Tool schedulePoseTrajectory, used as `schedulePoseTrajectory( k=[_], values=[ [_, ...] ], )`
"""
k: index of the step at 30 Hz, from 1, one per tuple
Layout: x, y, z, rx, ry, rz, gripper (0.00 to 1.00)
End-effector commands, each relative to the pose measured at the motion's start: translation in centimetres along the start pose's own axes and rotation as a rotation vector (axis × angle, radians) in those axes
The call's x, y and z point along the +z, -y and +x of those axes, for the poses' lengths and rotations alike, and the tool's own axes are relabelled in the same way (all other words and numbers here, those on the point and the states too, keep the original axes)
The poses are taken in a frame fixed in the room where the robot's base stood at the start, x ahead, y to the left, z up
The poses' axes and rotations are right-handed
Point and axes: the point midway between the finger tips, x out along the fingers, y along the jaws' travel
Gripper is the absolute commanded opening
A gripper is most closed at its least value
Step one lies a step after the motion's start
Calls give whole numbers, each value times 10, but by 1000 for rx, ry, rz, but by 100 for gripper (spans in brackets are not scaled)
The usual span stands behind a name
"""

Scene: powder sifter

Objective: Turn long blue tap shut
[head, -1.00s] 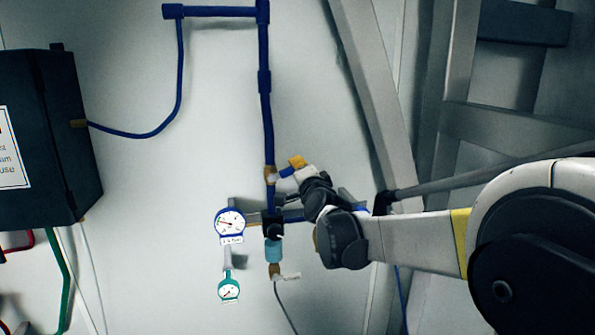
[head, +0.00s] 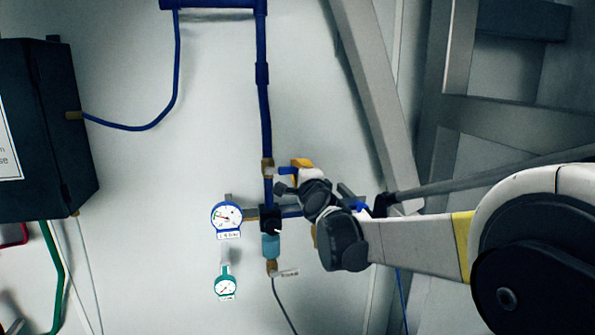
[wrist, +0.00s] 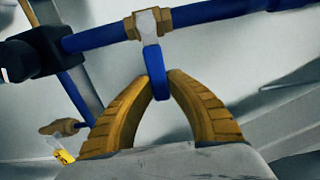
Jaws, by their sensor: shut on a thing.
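The long blue tap handle (wrist: 155,72) hangs from a brass valve body (wrist: 148,24) on the blue pipe in the wrist view. My gripper (wrist: 158,84) has its two ochre ridged fingers closed on the handle from both sides near its end. In the head view, the handle (head: 286,170) points right from the brass valve (head: 267,169) on the upright blue pipe, roughly level. My gripper (head: 298,170) is at the handle's right end there, and its fingers partly hide that end.
A blue-rimmed gauge (head: 227,217) and a green gauge (head: 225,287) sit lower left of the valve. A black fitting (head: 270,218) is below it. A dark box (head: 45,130) is at left. Grey beams (head: 375,100) stand at right. The wall between box and pipe is mostly clear.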

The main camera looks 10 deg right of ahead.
Motion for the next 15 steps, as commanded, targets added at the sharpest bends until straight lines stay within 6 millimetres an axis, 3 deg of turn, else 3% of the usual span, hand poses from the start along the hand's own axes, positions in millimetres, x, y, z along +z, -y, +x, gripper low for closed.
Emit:
schedulePoseTrajectory(
  k=[5, 6, 8, 15],
  values=[
    [1, 0, 0, 0, 1, 1, 0],
    [1, 0, 0, 1, 1, 1, 24],
    [1, 0, 0, 1, 1, 0, 41],
    [0, 0, 0, 0, 1, 0, 41]
  ],
)
